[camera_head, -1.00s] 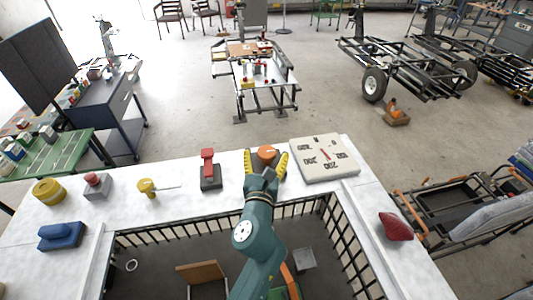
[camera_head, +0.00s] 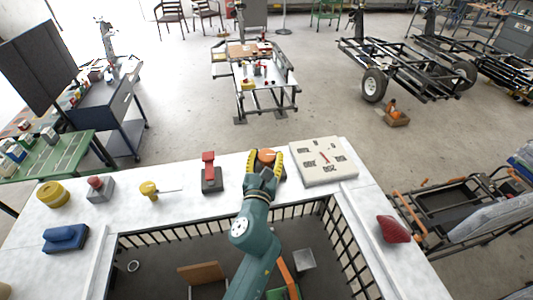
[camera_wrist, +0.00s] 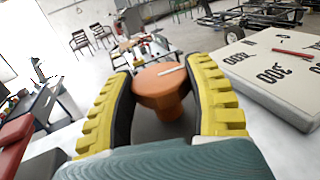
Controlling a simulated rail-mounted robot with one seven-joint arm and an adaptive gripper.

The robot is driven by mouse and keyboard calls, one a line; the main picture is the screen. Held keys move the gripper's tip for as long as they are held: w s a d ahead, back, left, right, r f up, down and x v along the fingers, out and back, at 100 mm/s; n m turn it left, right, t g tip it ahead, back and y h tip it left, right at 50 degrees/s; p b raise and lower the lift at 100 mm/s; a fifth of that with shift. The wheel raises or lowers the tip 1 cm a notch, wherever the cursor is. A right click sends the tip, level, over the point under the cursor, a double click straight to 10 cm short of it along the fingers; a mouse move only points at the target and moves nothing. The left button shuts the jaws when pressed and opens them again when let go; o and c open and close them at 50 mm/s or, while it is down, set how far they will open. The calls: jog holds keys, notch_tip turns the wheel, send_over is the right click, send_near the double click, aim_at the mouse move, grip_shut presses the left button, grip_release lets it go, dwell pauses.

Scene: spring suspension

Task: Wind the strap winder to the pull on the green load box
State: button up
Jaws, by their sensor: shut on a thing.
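The winder's orange round knob (camera_head: 266,156) stands on the white counter, and a pale mark line shows on its top. In the wrist view the knob (camera_wrist: 160,86) sits between the two yellow ribbed fingers of my gripper (camera_wrist: 167,90). My gripper (camera_head: 265,162) is shut on the knob, one finger on each side. A white dial panel (camera_head: 340,172) with black numbers and a red needle (camera_head: 323,157) lies to the right of the knob. A small green piece (camera_head: 282,293), possibly part of the load box, shows in the pit at the bottom, mostly hidden by my arm.
A red-handled lever (camera_head: 209,175) stands left of the knob. A yellow knob (camera_head: 150,188), a red button block (camera_head: 99,190), a yellow cylinder (camera_head: 53,195) and a blue block (camera_head: 65,239) sit further left. A red pad (camera_head: 393,229) lies right. A black railing (camera_head: 346,243) edges the pit.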

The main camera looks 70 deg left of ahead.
jog(key=m+t+h+p, duration=0.1)
jog(key=p, duration=0.3)
jog(key=r+m+t+h+p, duration=0.1)
jog(key=m+t+h+p, duration=0.1)
jog(key=p, duration=0.3)
jog(key=shift+s+a+t, duration=0.1)
jog(key=shift+a+t, duration=0.05)
jog(key=shift+t, duration=0.15)
jog(key=shift+f+m+t+h+p, duration=0.25)
jog(key=shift+m+t+h+p, duration=0.4)
jog(key=shift+p, duration=0.4)
jog(key=shift+f+m+h, duration=0.25)
jog(key=shift+f+h, duration=0.05)
jog(key=shift+h, duration=0.15)
jog(key=o, duration=1.2)
send_over(241, 200)
